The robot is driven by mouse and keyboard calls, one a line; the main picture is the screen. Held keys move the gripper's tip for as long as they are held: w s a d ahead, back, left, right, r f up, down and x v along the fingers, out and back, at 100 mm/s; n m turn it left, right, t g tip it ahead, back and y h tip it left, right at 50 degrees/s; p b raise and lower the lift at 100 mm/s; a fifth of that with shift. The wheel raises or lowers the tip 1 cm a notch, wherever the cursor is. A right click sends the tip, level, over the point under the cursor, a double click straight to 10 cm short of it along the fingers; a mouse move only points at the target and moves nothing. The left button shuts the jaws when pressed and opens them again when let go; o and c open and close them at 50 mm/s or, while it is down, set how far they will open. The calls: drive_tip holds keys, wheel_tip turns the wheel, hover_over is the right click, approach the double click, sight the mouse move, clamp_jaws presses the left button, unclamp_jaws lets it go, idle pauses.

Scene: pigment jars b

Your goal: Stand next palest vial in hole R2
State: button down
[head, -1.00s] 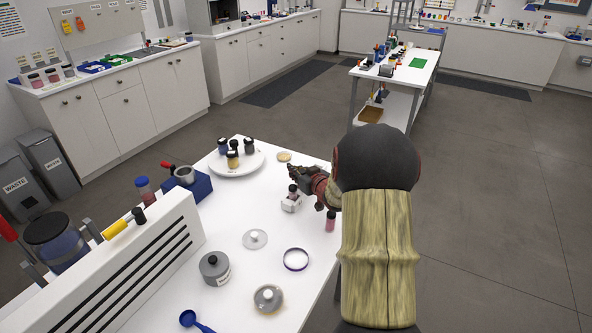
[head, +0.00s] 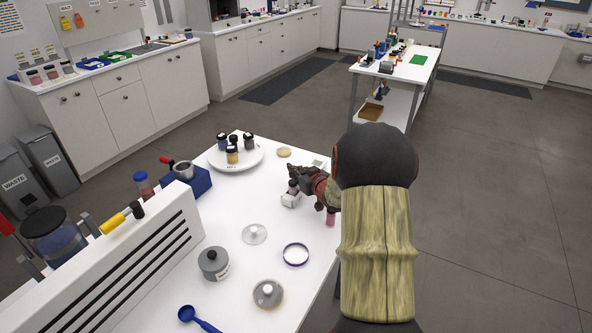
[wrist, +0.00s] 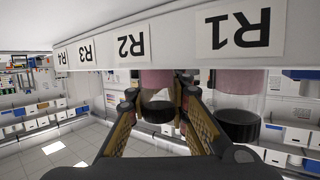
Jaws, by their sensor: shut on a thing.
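The white rack shows in the wrist view, which is upside down, with labels R1, R2 (wrist: 130,46), R3 and R4 along its edge (wrist: 175,54). One black-capped vial with pink contents (wrist: 238,110) stands upright behind the R1 label. My gripper (wrist: 157,94) is shut on another black-capped pink vial (wrist: 158,106), upright behind the R2 label. The rack edge hides its base, so I cannot tell how deep it sits. Another pink vial (head: 331,218) stands by the table's right edge.
A round white plate (head: 216,163) holds several dark-capped jars. A blue-based device (head: 187,183), a grey jar (head: 213,263), a clear lid (head: 254,234), a ring (head: 296,254) and a blue scoop (head: 196,318) are on the table. The table's middle is mostly clear.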

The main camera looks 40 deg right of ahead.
drive_tip(key=c, duration=1.6)
unclamp_jaws()
drive_tip(key=shift+o, duration=0.2)
wheel_tip(320, 180, up, 10)
